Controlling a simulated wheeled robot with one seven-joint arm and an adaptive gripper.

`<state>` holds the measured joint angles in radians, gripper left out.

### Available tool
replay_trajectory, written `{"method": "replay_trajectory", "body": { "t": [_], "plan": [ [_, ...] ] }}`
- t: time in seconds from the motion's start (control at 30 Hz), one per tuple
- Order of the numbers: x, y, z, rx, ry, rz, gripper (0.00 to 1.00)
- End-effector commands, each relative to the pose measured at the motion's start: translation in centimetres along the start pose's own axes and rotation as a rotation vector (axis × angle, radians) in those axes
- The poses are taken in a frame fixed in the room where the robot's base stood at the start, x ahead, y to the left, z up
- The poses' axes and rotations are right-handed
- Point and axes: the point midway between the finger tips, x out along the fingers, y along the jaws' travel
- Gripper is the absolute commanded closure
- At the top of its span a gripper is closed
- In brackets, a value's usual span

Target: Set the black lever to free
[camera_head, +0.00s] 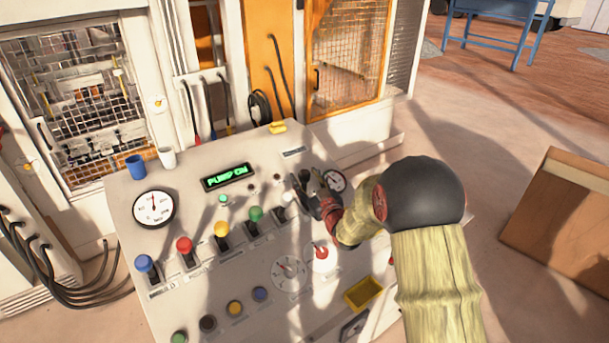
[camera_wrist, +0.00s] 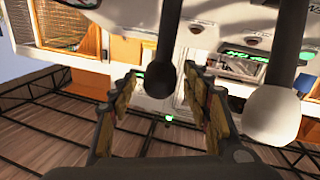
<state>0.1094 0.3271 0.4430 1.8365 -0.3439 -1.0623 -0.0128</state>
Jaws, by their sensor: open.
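The black lever (camera_wrist: 159,76) shows in the wrist view as a dark rod with a round black knob. Its knob appears between the two fingers of my gripper (camera_wrist: 162,84), with a gap visible on each side. The fingers are open and grip nothing. In the head view my gripper (camera_head: 314,184) is over the right upper part of the console, at the right end of the lever row. It hides most or all of the black lever there, and I cannot read that lever's setting.
The white lever (camera_wrist: 272,112) stands close on the right in the wrist view. Green (camera_head: 255,214), yellow (camera_head: 222,229), red (camera_head: 184,245) and blue (camera_head: 144,263) levers stand left along the console (camera_head: 185,325). A display (camera_head: 227,177) reads PUMP ON. A gauge (camera_head: 334,181) is beside my gripper.

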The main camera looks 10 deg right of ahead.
Motion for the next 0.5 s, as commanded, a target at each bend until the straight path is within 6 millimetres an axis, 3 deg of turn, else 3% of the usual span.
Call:
{"method": "replay_trajectory", "body": {
  "t": [0.2,0.5],
  "plan": [
    [1.13,0.01,0.04,0.001,-0.001,0.001,0.52],
    [1.17,0.01,0.03,0.0,-0.001,0.001,0.55]
  ]
}}
